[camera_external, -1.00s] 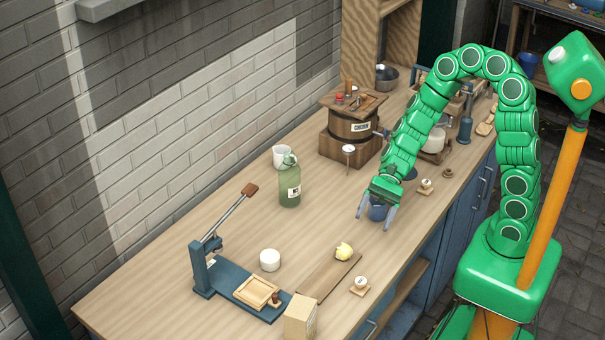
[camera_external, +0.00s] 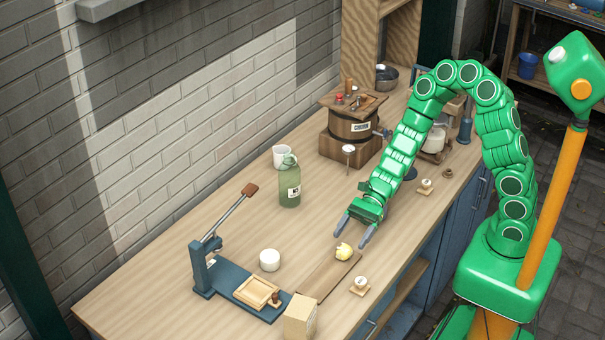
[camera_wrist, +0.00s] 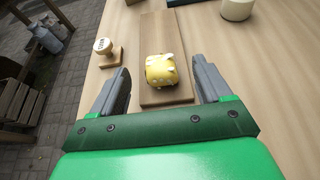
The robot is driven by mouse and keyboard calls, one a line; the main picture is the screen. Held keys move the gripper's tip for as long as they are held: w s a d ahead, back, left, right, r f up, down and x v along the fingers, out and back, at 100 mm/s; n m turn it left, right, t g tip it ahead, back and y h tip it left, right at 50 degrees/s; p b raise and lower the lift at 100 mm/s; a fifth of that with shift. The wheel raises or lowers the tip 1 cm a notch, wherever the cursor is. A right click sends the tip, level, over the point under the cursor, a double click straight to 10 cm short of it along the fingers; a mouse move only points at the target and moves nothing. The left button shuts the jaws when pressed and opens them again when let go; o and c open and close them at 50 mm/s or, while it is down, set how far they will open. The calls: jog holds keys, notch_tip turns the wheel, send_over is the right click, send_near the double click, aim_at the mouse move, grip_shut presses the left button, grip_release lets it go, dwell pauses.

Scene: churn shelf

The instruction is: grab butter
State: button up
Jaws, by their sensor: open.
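The butter (camera_external: 343,251) is a small yellow lump on the far end of a flat wooden board (camera_external: 318,284) on the bench. In the wrist view the butter (camera_wrist: 162,71) lies on the board (camera_wrist: 160,32), ahead of and between my two grey fingers. My gripper (camera_external: 354,233) is open and empty, above the bench just behind the board's end. In the wrist view my gripper (camera_wrist: 160,88) has its fingers spread to either side of the board, and the butter is not touched by either finger.
A small stamp on a square base (camera_external: 360,286) stands right of the board. A white round pot (camera_external: 270,260), a blue lever press (camera_external: 240,285) and a pale box (camera_external: 300,316) are nearby. A green bottle (camera_external: 289,184) and wooden churn (camera_external: 352,128) stand farther back.

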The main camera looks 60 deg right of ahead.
aim_at(345, 247)
jog(key=shift+x, duration=2.65)
jog(key=shift+f, duration=0.15)
jog(key=shift+c, duration=0.4)
jog(key=c, duration=1)
